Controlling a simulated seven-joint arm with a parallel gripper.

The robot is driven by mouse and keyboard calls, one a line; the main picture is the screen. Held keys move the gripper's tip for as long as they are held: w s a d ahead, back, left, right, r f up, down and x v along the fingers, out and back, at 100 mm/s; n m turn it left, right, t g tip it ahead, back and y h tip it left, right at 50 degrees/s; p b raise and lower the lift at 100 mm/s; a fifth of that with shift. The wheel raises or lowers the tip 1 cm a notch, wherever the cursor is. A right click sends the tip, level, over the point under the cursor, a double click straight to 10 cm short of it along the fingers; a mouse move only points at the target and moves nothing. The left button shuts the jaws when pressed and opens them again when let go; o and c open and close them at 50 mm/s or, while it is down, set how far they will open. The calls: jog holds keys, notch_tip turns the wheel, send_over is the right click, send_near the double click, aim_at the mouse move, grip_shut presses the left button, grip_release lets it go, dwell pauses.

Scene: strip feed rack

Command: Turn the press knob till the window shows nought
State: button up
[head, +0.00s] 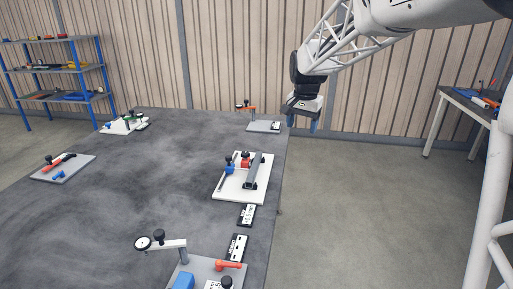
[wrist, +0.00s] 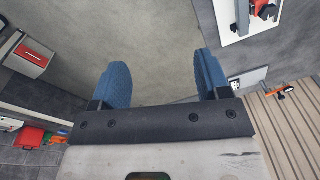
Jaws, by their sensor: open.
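My gripper (head: 302,121) hangs beyond the table's right edge, over the floor, apart from every fixture. In the wrist view my gripper (wrist: 162,78) has its two blue fingers wide apart, with only floor between them. A white-plate fixture (head: 229,190) on the table's right side carries a blue part, a red part, black knobs and a dark bar. Part of it shows at the top right of the wrist view (wrist: 243,29). I cannot tell which knob is the press knob. No window reading is legible.
A grey fixture (head: 205,267) with a dial (head: 143,243) and orange handle stands at the near edge. Two black-and-white labelled plates (head: 248,215) (head: 237,248) lie beside the right edge. Other fixtures stand at the back right (head: 264,127), back left (head: 123,125) and left (head: 80,164). The table's middle is clear.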

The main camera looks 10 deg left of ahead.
jog(key=w+a+f+m, duration=0.1)
jog(key=w+a+f, duration=0.5)
jog(key=w+a, duration=0.5)
jog(key=m+g, duration=0.1)
send_over(246, 152)
jog(key=f, duration=0.9)
jog(key=shift+s+d+f, duration=0.1)
jog(key=shift+d+f, duration=0.2)
jog(key=shift+a+f, duration=0.25)
jog(key=shift+f, duration=0.1)
jog(key=shift+f, duration=3.8)
jog(key=c, duration=0.9)
